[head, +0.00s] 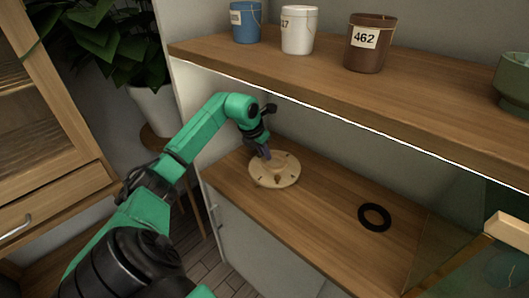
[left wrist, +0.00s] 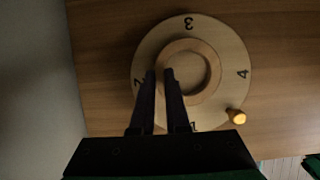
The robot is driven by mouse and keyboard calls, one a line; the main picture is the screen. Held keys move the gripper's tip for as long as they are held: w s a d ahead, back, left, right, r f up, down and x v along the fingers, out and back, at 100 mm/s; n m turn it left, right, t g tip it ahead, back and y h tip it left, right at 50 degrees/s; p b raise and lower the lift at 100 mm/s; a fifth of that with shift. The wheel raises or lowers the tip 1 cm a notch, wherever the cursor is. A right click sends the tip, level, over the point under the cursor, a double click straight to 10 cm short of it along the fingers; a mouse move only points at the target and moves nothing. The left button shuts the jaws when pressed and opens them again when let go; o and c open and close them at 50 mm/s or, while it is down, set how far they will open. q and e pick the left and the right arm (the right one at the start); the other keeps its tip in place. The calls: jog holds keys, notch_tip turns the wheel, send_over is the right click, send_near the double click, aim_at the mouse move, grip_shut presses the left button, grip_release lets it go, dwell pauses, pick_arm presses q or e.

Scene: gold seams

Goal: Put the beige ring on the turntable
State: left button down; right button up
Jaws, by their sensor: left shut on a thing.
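The turntable (head: 290,172) is a pale round wooden disc on the lower wooden counter. In the left wrist view the turntable (left wrist: 234,52) shows black numbers around its face and a small light peg (left wrist: 236,116) near its edge. My left gripper (head: 265,154) reaches down over it. In the left wrist view my left gripper (left wrist: 160,74) is shut on the left side of the beige ring (left wrist: 190,45). The ring lies within the disc's outline, a little off its middle; I cannot tell whether it touches the disc. My right gripper is not in view.
A black ring (head: 365,223) lies on the counter to the right of the turntable. A wooden shelf (head: 300,75) above holds blue (head: 245,24), white (head: 297,34) and brown (head: 368,55) pots and a green one (head: 514,80). A glass panel stands at the right. Counter between is clear.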

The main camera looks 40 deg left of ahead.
pick_arm(q)
jog(key=c, duration=0.9)
grip_release()
jog(key=shift+r, duration=0.45)
jog(key=v, duration=0.7)
jog(key=shift+f, duration=0.1)
